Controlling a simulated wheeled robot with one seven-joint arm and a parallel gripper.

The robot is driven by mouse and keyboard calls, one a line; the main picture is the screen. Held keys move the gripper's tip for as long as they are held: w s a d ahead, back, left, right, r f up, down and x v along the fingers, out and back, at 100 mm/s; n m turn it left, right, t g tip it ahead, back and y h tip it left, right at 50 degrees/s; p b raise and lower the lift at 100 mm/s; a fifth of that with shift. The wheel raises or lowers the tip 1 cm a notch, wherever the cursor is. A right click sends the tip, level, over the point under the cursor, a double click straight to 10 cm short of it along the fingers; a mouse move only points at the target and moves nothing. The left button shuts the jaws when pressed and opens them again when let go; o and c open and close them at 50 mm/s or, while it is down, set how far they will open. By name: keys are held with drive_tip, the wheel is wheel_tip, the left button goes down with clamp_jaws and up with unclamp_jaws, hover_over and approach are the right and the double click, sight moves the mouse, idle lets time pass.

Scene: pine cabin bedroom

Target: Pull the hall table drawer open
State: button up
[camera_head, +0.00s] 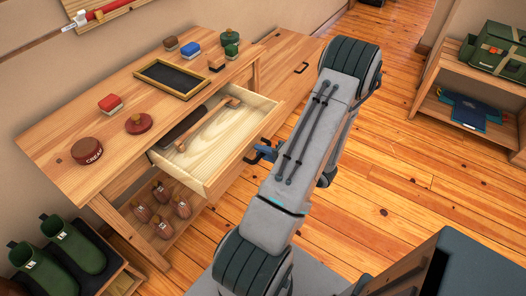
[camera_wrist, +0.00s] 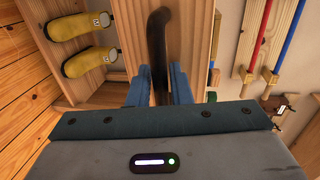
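The hall table (camera_head: 60,134) is pine and stands along the wall. Its drawer (camera_head: 220,160) is pulled well out, showing a pale inside with a long dark-and-wood tool (camera_head: 190,123) in it. My gripper (camera_head: 262,152) is at the drawer front, partly hidden behind my arm in the head view. In the wrist view, the black bar handle (camera_wrist: 157,45) runs between the two blue fingers of my gripper (camera_wrist: 159,84), which look closed against it. The wooden drawer front (camera_wrist: 198,45) is just beyond them.
A slate tray (camera_head: 171,78), brushes and tins stand on the tabletop. Green boots (camera_head: 73,244) stand at lower left, and brown items (camera_head: 162,191) sit on the shelf below the drawer. A shelf unit (camera_head: 470,73) is at right. The floor (camera_head: 405,185) between is clear.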

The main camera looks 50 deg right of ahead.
drive_tip(key=v, duration=1.3)
drive_tip(key=shift+s, duration=0.4)
drive_tip(key=shift+d, duration=0.15)
